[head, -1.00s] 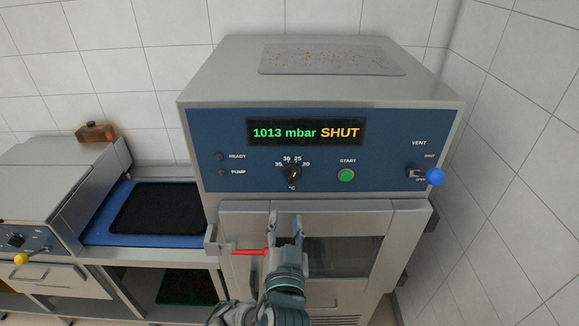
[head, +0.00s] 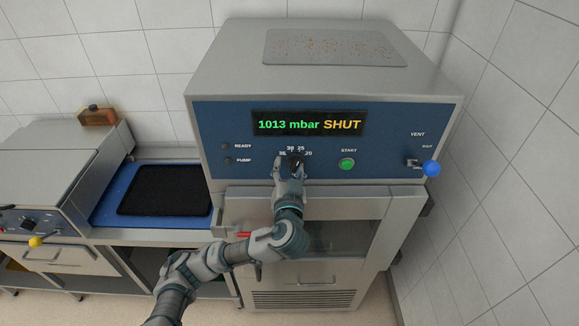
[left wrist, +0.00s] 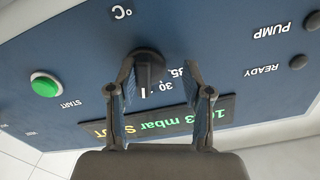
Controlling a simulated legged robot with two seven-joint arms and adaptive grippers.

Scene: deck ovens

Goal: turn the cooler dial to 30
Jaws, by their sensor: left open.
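The cooler dial (head: 296,158) is a black knob on the blue front panel, below the display, with numbers above it. In the left wrist view, which is upside down, the dial (left wrist: 149,70) stands between the fingers of my left gripper (left wrist: 158,68), close to the left-hand finger and with a gap to the other. Its white mark points beside the 30, on the side away from 35. My left gripper (head: 291,166) is open in front of the dial and partly hides it in the head view. My right gripper is not in view.
The display (head: 308,123) reads 1013 mbar SHUT. A green START button (head: 347,164) is right of the dial, and a blue-knobbed vent lever (head: 431,168) is further right. The cooler door (head: 350,205) is below. A dark mat (head: 165,190) lies on the left counter.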

